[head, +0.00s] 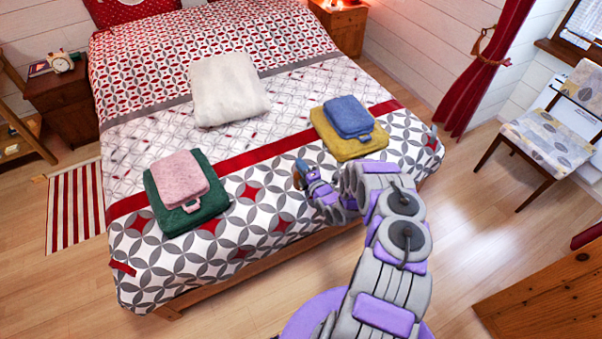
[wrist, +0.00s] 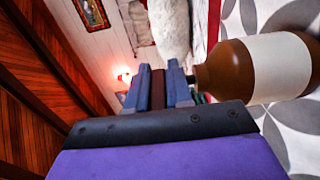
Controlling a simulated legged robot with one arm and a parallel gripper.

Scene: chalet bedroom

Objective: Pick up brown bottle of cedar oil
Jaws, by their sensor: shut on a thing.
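The brown bottle of cedar oil (wrist: 228,72) fills the right of the wrist view, with a wide white label around its body. Its narrow neck end points toward my gripper (wrist: 160,88). My gripper is shut on the bottle at its neck end, and the fingers partly hide the grip. In the head view my gripper (head: 301,174) is over the near part of the bed. Only a small brown patch of the bottle (head: 297,181) shows beside the blue finger there. I cannot tell whether its base touches the bedspread.
The bed (head: 240,248) carries a pink towel (head: 181,178) on a green towel (head: 205,219), a blue towel (head: 348,115) on a yellow towel (head: 338,147), and a white folded blanket (head: 228,90). A chair (head: 548,143) stands right. Floor at front left is clear.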

